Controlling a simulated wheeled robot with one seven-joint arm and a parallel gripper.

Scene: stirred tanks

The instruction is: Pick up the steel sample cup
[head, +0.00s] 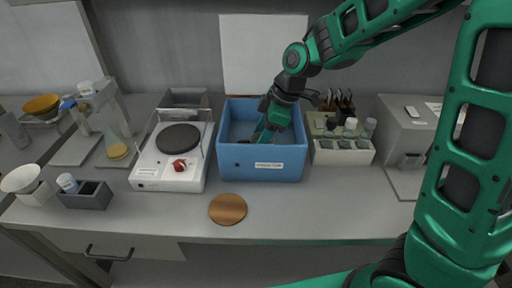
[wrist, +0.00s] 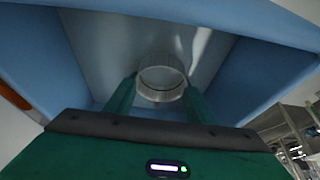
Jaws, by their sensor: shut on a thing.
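The steel sample cup (wrist: 161,78) shows in the wrist view as a round grey metal ring with ridged sides, inside the blue bin (head: 262,172). My gripper (wrist: 160,92) is shut on it, one green finger on each side. In the head view my gripper (head: 264,134) reaches down into the bin from the right. The cup cannot be made out in the head view, where the gripper and the bin's front wall hide it. Whether the cup touches the bin floor, I cannot tell.
The bin walls stand close around my gripper. A white hot plate (head: 170,174) with a red knob is left of the bin. A white rack (head: 343,157) with several bottles is to its right. A brown disc (head: 228,209) lies in front. The bench front right of the disc is clear.

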